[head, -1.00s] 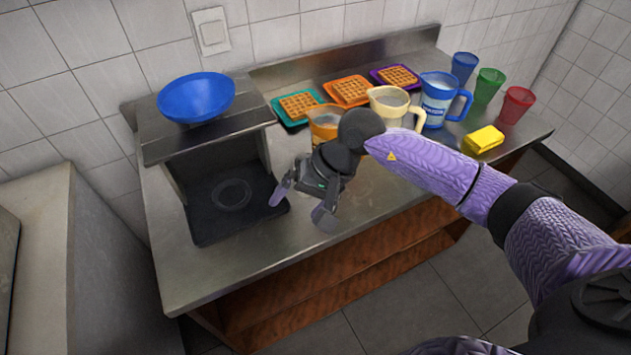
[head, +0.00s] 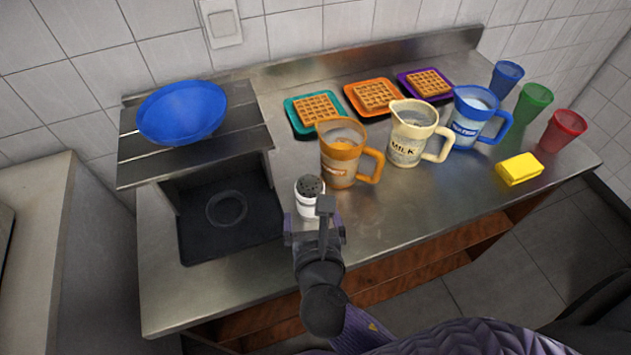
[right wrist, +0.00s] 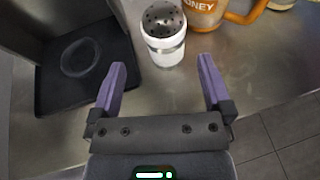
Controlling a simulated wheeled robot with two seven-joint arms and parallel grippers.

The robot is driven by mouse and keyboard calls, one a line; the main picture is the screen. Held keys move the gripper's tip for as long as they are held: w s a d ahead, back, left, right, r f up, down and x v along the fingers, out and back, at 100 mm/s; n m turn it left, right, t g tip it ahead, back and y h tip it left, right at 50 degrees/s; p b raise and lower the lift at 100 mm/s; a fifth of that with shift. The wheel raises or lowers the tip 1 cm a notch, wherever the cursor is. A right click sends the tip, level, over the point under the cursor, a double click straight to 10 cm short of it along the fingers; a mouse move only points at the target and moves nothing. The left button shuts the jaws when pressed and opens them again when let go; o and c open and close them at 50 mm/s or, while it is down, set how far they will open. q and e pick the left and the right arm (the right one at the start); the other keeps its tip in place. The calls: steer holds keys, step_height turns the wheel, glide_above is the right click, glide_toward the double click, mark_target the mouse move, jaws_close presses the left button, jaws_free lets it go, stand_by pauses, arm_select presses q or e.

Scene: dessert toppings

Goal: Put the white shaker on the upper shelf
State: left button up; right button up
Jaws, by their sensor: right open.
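The white shaker (head: 308,203) has a dark perforated top. It stands upright on the steel counter, just left of the orange honey jug. It also shows in the right wrist view (right wrist: 165,48), beyond and between my fingertips. My right gripper (head: 315,218) is open and points at the shaker from the front; its fingers show in the right wrist view (right wrist: 160,75) with nothing between them. My left gripper is not in view.
A blue bowl (head: 182,112) sits on the upper shelf. The honey jug (head: 340,168), milk jug (head: 406,150) and blue jug (head: 467,132) stand in a row right of the shaker. Waffles on coloured plates lie behind. A yellow block (head: 519,169) and coloured cups are at the right.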

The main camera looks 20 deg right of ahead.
mark_target(311, 199)
steer(key=b+x, duration=0.1)
steer(key=x, duration=0.2)
steer(key=b+x, duration=0.1)
steer(key=x, duration=0.2)
steer(key=b+x, duration=0.1)
steer(key=x, duration=0.1)
steer(key=shift+w+d+f, duration=0.2)
steer(key=shift+d+f, duration=0.1)
steer(key=shift+f, duration=0.2)
steer(key=shift+w, duration=0.3)
